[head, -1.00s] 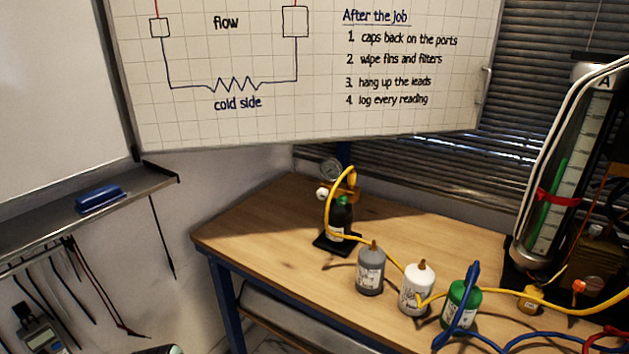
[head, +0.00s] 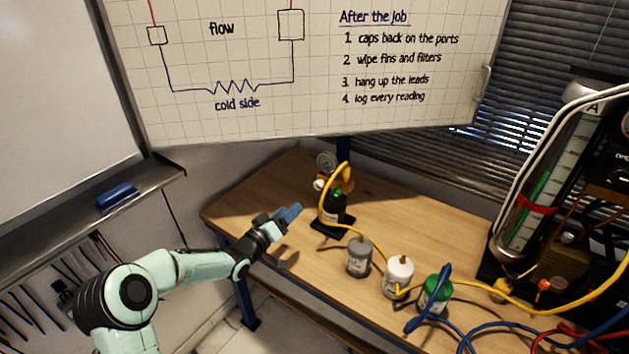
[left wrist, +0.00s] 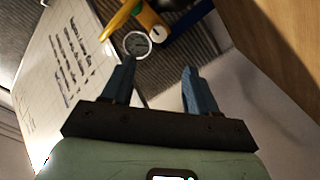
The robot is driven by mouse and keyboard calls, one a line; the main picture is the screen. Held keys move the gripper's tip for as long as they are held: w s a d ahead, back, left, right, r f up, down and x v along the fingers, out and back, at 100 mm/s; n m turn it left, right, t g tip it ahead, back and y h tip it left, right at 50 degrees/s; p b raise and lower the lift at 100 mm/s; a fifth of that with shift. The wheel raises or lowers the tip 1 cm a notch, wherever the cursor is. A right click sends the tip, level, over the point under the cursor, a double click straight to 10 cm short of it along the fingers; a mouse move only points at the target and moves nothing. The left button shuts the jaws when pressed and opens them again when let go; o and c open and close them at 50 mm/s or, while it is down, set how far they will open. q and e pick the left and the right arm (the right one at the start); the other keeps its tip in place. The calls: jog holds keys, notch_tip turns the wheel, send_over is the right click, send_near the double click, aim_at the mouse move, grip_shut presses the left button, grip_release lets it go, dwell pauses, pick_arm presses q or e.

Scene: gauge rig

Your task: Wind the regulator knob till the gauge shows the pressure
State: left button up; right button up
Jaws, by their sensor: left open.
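The pale regulator knob (head: 319,185) sits just below the gauge. In the left wrist view the gauge (left wrist: 137,43) and the white knob (left wrist: 158,32) lie beyond the fingertips. My left gripper (head: 288,214) is open and empty, left of the bottle and apart from the knob. Its two blue fingers (left wrist: 154,78) show in the left wrist view. My right gripper is not in view.
Grey (head: 359,258), white (head: 398,277) and green (head: 434,295) bottles stand in front and to the right on the bench. A yellow hose (head: 349,172) loops over the regulator and runs right. A whiteboard (head: 310,120) hangs above. The bench's left part is clear.

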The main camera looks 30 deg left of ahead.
aim_at(316, 186)
pick_arm(q)
jog(key=w+p, duration=0.1)
jog(key=w, duration=0.3)
jog(key=w+p, duration=0.1)
jog(key=w, duration=0.3)
jog(key=w+d+p, duration=0.1)
jog(key=w+p, duration=0.1)
jog(key=w, duration=0.2)
jog(key=shift+w+r, duration=0.1)
jog(key=shift+r, duration=0.15)
jog(key=shift+w+f, duration=0.2)
jog(key=shift+w, duration=0.3)
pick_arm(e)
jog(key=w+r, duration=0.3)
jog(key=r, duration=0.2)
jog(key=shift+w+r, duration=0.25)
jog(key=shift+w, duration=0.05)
pick_arm(q)
jog(key=shift+s, duration=0.1)
jog(key=c, duration=1)
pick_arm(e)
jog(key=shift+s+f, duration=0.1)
